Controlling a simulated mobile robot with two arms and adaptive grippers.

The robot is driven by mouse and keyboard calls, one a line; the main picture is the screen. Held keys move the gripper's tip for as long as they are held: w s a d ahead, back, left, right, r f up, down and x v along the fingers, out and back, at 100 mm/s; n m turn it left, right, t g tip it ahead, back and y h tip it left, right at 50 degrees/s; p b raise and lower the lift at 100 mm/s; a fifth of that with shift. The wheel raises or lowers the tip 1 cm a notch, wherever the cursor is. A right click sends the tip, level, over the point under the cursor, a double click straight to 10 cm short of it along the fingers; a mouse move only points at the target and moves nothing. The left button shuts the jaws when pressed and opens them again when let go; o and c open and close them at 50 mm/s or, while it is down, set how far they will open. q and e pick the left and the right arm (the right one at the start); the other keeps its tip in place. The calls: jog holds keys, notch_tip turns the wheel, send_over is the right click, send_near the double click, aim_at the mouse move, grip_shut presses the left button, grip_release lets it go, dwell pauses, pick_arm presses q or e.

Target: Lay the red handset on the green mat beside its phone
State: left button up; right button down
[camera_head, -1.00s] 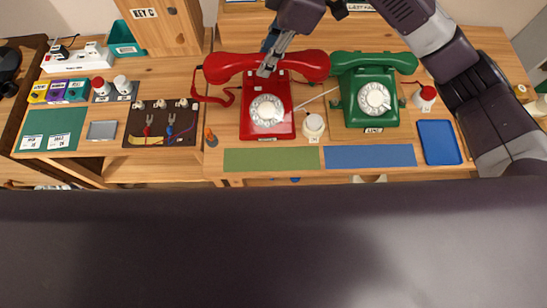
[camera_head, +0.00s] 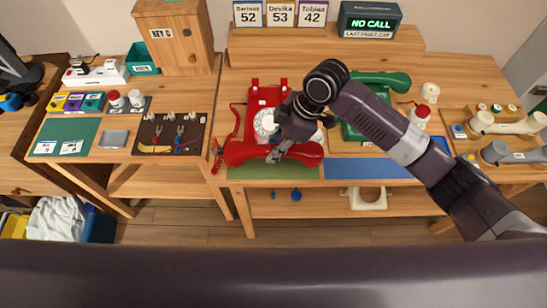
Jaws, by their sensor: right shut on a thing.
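The red handset (camera_head: 241,152) lies crosswise in front of its red phone (camera_head: 260,97), over the far part of the green mat (camera_head: 272,173). My right gripper (camera_head: 277,155) is shut on the middle of the handset, from above. I cannot tell whether the handset touches the mat. The red phone's cradle is bare, and my right arm hides part of its right side. The red cord runs down the phone's left side to the handset's left end. My left gripper is not in view.
The green phone (camera_head: 385,84), its handset on top, stands to the right, partly behind my right arm. A blue mat (camera_head: 352,168) lies right of the green mat. Two loose handsets, one cream (camera_head: 506,127) and one grey (camera_head: 519,154), lie at far right. A tool board (camera_head: 169,133) is at left.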

jog(key=shift+f, duration=1.15)
notch_tip(320, 180, down, 3)
jog(key=shift+a+f+p, duration=0.1)
jog(key=shift+f+p, duration=0.1)
jog(key=shift+p, duration=0.1)
jog(key=shift+w+f, duration=0.1)
jog(key=shift+f, duration=0.3)
jog(key=c, duration=1.7)
grip_release()
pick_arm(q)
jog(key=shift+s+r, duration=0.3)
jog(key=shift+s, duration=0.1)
pick_arm(e)
jog(key=shift+o, duration=0.2)
